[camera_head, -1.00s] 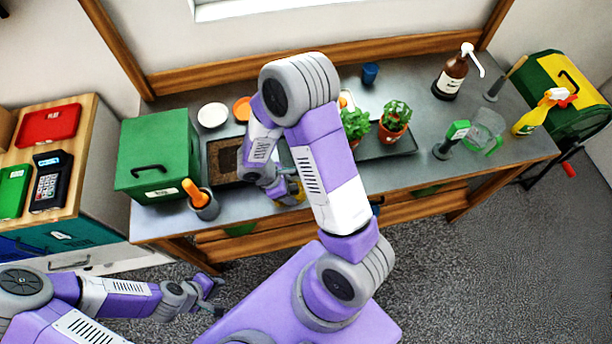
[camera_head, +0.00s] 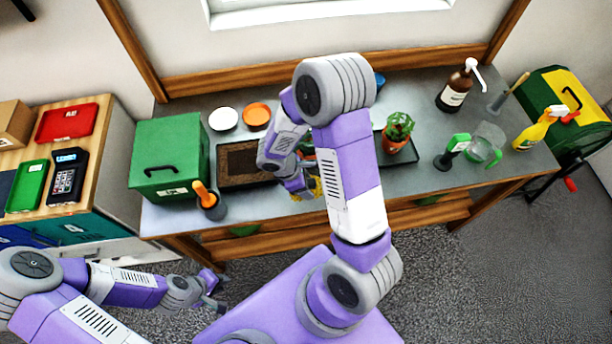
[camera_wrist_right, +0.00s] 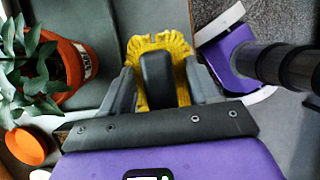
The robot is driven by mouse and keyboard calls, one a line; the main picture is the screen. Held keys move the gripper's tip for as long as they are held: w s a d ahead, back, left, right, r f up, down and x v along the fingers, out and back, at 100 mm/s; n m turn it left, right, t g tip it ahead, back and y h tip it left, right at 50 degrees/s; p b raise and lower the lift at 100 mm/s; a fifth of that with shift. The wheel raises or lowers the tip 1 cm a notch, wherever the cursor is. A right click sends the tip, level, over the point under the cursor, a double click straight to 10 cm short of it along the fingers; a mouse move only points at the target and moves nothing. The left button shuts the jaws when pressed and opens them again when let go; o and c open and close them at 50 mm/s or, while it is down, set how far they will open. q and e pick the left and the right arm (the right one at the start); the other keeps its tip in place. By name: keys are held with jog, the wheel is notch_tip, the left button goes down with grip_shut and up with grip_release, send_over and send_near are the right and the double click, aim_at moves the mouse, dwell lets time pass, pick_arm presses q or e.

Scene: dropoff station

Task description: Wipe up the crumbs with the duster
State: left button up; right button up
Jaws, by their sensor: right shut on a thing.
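My right gripper (camera_wrist_right: 160,85) is shut on the duster, which has a fluffy yellow head (camera_wrist_right: 183,45) and a dark handle (camera_wrist_right: 157,78). In the head view only a bit of the yellow duster (camera_head: 318,187) shows, over the front part of the grey worktable (camera_head: 440,110), right of the soil tray. My right forearm hides much of the table's middle. I cannot make out any crumbs. My left gripper (camera_head: 218,291) is open and empty, low in front of the table.
A potted plant (camera_head: 397,135) stands right of my arm, and a green box (camera_head: 168,155) at the left end. A soil tray (camera_head: 225,183), a cup with an orange-handled tool (camera_head: 214,208), a brown pump bottle (camera_head: 456,88) and a spray bottle (camera_head: 533,130) stand around.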

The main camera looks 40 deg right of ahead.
jog(key=shift+r+p, duration=0.75)
jog(key=shift+r, duration=0.5)
